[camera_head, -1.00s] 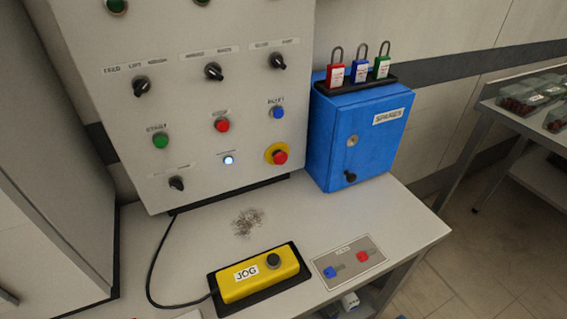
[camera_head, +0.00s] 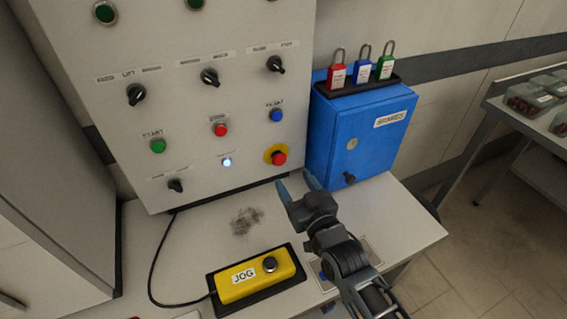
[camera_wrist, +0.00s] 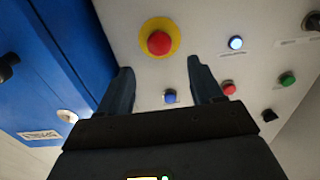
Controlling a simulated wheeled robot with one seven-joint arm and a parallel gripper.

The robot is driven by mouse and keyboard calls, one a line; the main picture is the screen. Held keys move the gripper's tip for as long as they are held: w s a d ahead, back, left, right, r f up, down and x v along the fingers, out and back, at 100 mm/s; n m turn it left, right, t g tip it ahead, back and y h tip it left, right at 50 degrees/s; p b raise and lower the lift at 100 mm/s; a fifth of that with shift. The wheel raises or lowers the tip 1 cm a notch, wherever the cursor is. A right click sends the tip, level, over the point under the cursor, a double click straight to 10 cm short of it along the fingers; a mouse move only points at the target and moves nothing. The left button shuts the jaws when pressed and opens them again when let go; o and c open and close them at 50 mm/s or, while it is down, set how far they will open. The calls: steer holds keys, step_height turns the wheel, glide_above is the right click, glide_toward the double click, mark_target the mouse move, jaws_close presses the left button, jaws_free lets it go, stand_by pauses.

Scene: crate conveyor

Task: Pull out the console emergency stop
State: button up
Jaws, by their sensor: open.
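The emergency stop (camera_head: 279,158) is a red mushroom button on a yellow disc, low on the right of the white console panel (camera_head: 243,178). In the wrist view the emergency stop (camera_wrist: 159,43) lies beyond the fingertips, roughly between their lines and apart from them. My gripper (camera_head: 297,182) is open and empty, just below and in front of the button in the head view. In the wrist view my gripper (camera_wrist: 160,68) shows both fingers spread. Whether the button is pressed in cannot be told.
A blue cabinet (camera_head: 352,145) with padlocks (camera_head: 363,65) on top stands close right of the panel. A yellow JOG pendant (camera_head: 255,278) lies on the bench below. A lit white lamp (camera_head: 227,162) and a blue button (camera_head: 276,115) sit near the stop.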

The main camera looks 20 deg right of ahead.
mark_target(281, 161)
steer(key=w+b, duration=0.1)
steer(key=w, duration=0.1)
steer(key=w+b, duration=0.1)
steer(key=w, duration=0.2)
steer(key=shift+w+f+b, duration=0.2)
steer(key=shift+w+b, duration=0.05)
steer(key=shift+b, duration=0.05)
steer(key=shift+w+r+b, duration=0.2)
steer(key=shift+w+b, duration=0.3)
steer(key=shift+w, duration=0.35)
steer(key=shift+c, duration=0.2)
jaws_close()
